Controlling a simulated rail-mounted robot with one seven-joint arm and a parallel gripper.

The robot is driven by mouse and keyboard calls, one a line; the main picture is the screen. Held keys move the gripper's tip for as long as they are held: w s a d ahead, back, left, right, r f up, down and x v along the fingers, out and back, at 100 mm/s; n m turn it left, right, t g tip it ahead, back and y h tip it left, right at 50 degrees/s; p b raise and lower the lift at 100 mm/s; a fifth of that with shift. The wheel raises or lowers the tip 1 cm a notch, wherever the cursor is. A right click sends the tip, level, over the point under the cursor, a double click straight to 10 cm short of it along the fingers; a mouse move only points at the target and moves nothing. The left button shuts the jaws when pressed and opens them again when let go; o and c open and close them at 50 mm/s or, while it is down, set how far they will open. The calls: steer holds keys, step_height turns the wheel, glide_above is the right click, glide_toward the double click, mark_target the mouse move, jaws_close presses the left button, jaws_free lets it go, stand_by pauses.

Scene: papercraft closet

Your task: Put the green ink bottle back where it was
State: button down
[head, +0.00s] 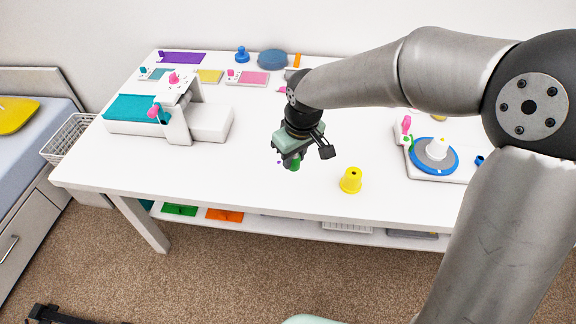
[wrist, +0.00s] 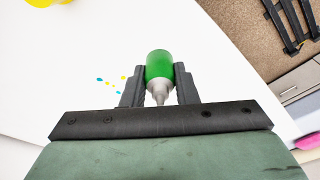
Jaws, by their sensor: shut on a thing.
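The green ink bottle (head: 295,163) is under my gripper (head: 291,156) over the front middle of the white table. In the wrist view, the green bottle (wrist: 159,65) sits between the two dark fingers of my gripper (wrist: 159,88), with its pale grey nozzle pointing toward the palm. The gripper is shut on it. The fingers hide part of the bottle in the head view. Whether its end touches the table or hangs just above it, I cannot tell.
A yellow cup (head: 350,180) stands right of the bottle. Small coloured spots (wrist: 110,81) lie beside it. A white machine with a teal bed (head: 140,108) is at left, a blue turntable (head: 435,155) at right. Coloured pads (head: 182,57) line the back. The table's front edge is near.

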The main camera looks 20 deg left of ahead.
steer(key=w+a+f, duration=0.1)
steer(key=f, duration=0.1)
steer(key=w+f, duration=0.2)
steer(key=w+a+f, duration=0.1)
steer(key=f, duration=0.1)
steer(key=shift+w+a, duration=0.2)
steer(key=shift+a, duration=0.1)
steer(key=shift+f, duration=1.5)
steer(key=shift+f, duration=0.25)
steer(key=c, duration=1.1)
jaws_free()
steer(key=shift+c, duration=0.2)
steer(key=shift+r, duration=0.1)
